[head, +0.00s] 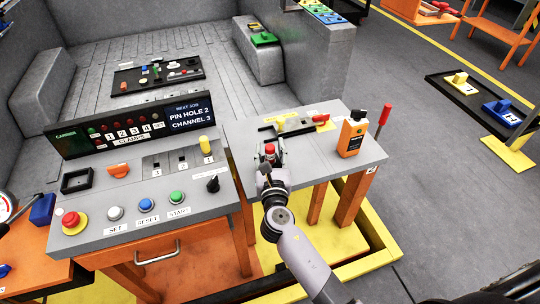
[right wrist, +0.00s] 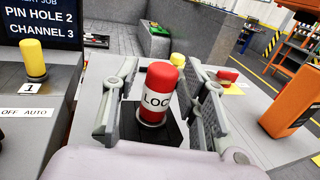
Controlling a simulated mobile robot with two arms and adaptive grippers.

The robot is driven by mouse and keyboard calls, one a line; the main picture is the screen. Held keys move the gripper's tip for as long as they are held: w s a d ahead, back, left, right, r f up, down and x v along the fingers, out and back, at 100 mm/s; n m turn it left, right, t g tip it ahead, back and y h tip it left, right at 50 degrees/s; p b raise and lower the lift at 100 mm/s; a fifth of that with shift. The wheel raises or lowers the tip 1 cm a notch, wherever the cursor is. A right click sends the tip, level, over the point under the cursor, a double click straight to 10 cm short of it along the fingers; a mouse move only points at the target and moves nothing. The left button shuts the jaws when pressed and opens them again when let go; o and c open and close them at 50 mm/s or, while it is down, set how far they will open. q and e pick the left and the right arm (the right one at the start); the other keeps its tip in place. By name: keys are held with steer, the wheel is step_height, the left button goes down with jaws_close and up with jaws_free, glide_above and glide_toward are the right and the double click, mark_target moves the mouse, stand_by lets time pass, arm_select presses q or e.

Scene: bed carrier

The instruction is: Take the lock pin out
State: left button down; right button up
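The lock pin (right wrist: 160,90) is a red upright cylinder with a white band lettered "LOC", the rest of the word turned out of sight. It stands in a dark square base (right wrist: 151,133) on the grey bench top, and its red top shows in the head view (head: 270,149). My right gripper (head: 269,158) is at the pin. In the right wrist view its two fingers (right wrist: 162,92) stand on either side of the pin, with gaps showing. It is open and holds nothing. My left gripper is in neither view.
Left of the bench (head: 375,152) is a control console (head: 150,178) with a yellow lever (head: 206,145) and black knob (head: 212,184). An orange box (head: 352,137) and red handle (head: 384,116) stand to the right. Black and yellow parts (head: 296,126) lie behind the pin.

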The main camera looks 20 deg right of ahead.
jaws_close()
stand_by(0.4)
